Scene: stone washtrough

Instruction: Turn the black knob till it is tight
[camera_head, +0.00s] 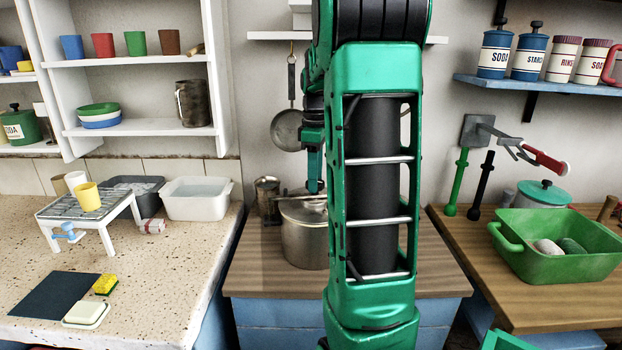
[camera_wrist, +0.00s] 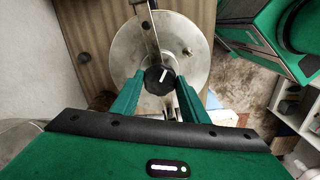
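The black knob (camera_wrist: 158,79) is round with a white pointer line. In the wrist view it sits over the round metal lid (camera_wrist: 193,47) of a pot, at the end of a metal bar (camera_wrist: 150,28) that crosses the lid. The green fingers of my gripper (camera_wrist: 160,82) stand on either side of the knob, very close to it; whether they touch it I cannot tell. In the head view the steel pot (camera_head: 303,243) stands on the wooden counter, partly hidden by my arm. My gripper (camera_head: 314,180) points down over its lid there, and the knob is hidden.
A metal tankard (camera_head: 267,198) stands just left of the pot. A green basin (camera_head: 560,240) is on the right counter. A speckled counter (camera_head: 165,275) with a small rack (camera_head: 110,210) is at left.

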